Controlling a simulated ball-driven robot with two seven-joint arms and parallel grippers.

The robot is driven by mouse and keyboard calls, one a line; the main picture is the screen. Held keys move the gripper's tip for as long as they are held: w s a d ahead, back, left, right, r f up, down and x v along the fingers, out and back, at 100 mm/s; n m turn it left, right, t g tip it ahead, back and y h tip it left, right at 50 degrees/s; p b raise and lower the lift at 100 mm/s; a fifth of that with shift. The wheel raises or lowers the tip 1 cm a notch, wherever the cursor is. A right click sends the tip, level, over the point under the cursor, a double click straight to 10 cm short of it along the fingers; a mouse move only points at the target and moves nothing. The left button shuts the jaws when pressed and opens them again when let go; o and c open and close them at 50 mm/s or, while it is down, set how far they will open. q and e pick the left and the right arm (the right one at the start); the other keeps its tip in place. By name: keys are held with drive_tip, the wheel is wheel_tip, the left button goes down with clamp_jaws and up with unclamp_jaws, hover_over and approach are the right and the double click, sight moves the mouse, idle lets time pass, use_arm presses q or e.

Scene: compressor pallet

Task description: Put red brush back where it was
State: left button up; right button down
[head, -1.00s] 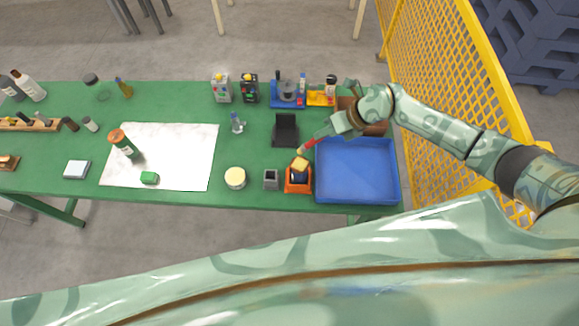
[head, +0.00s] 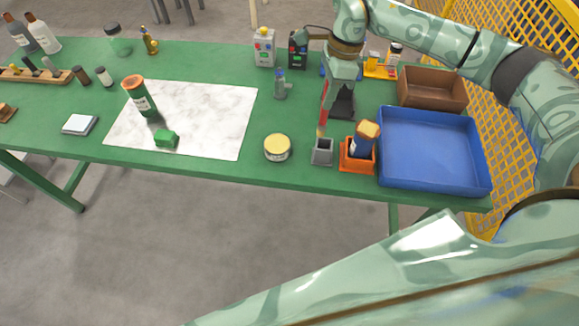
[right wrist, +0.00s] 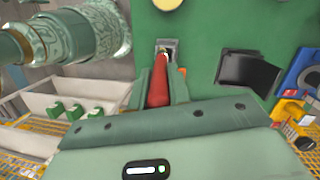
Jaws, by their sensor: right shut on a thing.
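My right gripper (head: 326,105) points down and is shut on the red brush (head: 322,125). Most of the brush is hidden by the fingers in the head view. Its lower end is right at the mouth of the small grey holder (head: 322,152); I cannot tell whether the tip is inside. In the right wrist view the red brush (right wrist: 159,85) lies between the fingers, its far end in line with the grey holder (right wrist: 168,44). My left gripper is not in view.
A blue tray (head: 435,150) lies farther right. A yellow-lidded tin (head: 277,148) is to the left. A black stand (head: 343,104) is close behind the gripper.

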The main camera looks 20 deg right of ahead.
use_arm(q)
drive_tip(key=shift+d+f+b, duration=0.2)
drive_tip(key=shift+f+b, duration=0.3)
drive_tip(key=shift+b, duration=0.25)
use_arm(e)
wheel_tip(320, 180, down, 10)
drive_tip(key=s+n+h, duration=0.1)
drive_tip(key=shift+s+d+n+t, duration=0.15)
drive_tip(key=shift+s+n+t, duration=0.15)
drive_tip(key=shift+n+t, duration=0.1)
drive_tip(key=shift+r, duration=0.1)
drive_tip(key=c, duration=1.3)
unclamp_jaws()
use_arm(q)
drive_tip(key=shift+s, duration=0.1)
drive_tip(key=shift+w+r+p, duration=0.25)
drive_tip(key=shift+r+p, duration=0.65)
drive_tip(key=shift+p, duration=0.05)
use_arm(e)
drive_tip(key=r, duration=0.4)
drive_tip(key=d+r, duration=0.1)
drive_tip(key=r, duration=0.7)
drive_tip(key=shift+s+d, duration=0.15)
drive_tip(key=shift+d, duration=0.05)
